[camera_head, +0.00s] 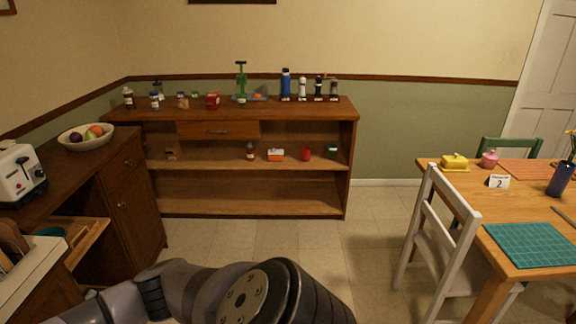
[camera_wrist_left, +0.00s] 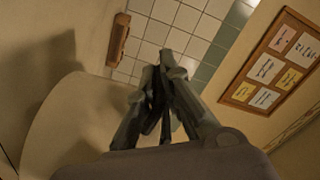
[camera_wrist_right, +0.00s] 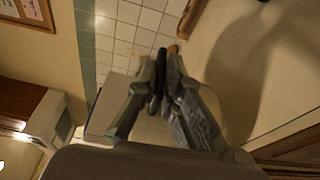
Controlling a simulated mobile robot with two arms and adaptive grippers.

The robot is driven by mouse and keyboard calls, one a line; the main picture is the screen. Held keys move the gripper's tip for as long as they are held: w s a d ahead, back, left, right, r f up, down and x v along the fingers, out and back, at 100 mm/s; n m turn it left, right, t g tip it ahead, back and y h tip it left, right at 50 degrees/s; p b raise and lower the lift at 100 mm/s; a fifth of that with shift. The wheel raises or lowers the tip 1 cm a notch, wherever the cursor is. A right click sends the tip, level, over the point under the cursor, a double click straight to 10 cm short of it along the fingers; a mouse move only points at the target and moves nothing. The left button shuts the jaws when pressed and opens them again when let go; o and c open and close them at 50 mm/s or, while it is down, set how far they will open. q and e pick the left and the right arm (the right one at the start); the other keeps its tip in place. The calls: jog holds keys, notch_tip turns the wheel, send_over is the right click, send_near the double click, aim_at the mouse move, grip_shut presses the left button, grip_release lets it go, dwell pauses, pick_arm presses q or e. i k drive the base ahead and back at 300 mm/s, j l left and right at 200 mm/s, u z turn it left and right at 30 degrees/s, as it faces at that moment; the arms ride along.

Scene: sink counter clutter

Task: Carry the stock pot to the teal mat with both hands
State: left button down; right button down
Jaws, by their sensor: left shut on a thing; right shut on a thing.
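The teal mat (camera_head: 532,245) lies on the near part of the wooden table at the right of the head view. The stock pot is not clearly seen in any view. My left gripper (camera_wrist_left: 161,72) is shut in the left wrist view, with a dark narrow part between its fingers. A pale rounded surface (camera_wrist_left: 75,125) lies left of it; I cannot tell whether it is the pot. My right gripper (camera_wrist_right: 164,70) is also shut on a dark narrow part. Neither gripper shows in the head view, where my arm covers the bottom middle.
A white chair (camera_head: 424,215) stands at the table's left side. The table (camera_head: 440,178) also bears a yellow butter dish (camera_head: 455,162), a number card (camera_head: 499,181) and a blue vase (camera_head: 561,179). A wooden shelf (camera_head: 260,187) stands ahead; the tiled floor (camera_head: 372,215) between is clear.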

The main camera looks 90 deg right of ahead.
aim_at(535, 242)
jog(key=k+l, duration=0.15)
jog(key=k, duration=0.6)
jog(key=k+l, duration=0.15)
jog(key=k, duration=0.55)
jog(key=k+l, duration=0.15)
jog(key=k, duration=0.6)
jog(key=k+l+z, duration=0.1)
jog(key=k+z, duration=0.2)
jog(key=k+l+z, duration=0.1)
jog(key=z, duration=0.25)
jog(key=k+z, duration=0.1)
jog(key=z, duration=2.25)
